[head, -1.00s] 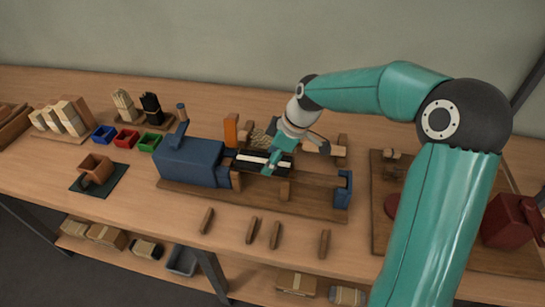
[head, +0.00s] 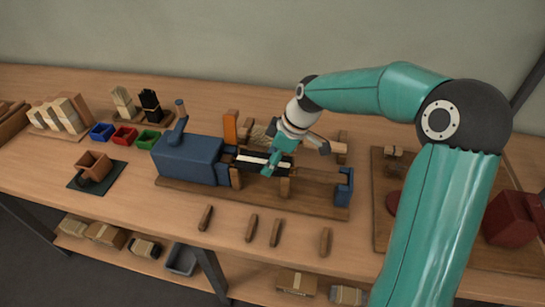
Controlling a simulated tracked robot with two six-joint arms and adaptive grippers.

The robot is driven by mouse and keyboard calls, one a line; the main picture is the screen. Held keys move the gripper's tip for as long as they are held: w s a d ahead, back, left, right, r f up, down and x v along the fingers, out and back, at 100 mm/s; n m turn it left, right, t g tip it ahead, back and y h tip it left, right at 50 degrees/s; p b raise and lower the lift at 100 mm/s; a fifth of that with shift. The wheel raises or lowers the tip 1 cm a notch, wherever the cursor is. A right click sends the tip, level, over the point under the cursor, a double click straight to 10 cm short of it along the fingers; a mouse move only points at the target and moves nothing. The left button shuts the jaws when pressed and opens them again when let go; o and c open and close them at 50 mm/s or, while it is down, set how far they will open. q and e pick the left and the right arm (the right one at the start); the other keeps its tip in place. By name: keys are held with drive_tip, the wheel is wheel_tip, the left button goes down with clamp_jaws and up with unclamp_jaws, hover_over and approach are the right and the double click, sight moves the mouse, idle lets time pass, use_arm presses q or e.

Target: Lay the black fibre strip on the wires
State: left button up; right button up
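The blue-and-wood machine (head: 190,158) stands mid-table on a wooden base. In its bed lies a black fibre strip (head: 250,168), with a narrow pale strip showing along it. My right gripper (head: 270,168) reaches down from the right over this black and pale part, and its fingertips overlap it. The fingers hide part of the strip, and the wires are too small to make out. I cannot tell whether the fingers grip the strip or are apart. My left gripper is not in view.
Blue (head: 102,131), red (head: 125,136) and green (head: 148,139) bins stand at left, before a holder of pale and black bundles (head: 150,104). Several wooden pegs (head: 251,228) lie along the front. A board with a red device (head: 510,218) is at right.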

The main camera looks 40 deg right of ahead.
drive_tip(key=shift+f, duration=0.2)
idle(0.6)
drive_tip(key=o, duration=1.2)
drive_tip(key=shift+r, duration=0.1)
drive_tip(key=v, duration=1.1)
drive_tip(key=shift+s+d+r, duration=0.1)
drive_tip(key=shift+d+r, duration=0.1)
drive_tip(key=shift+r, duration=0.15)
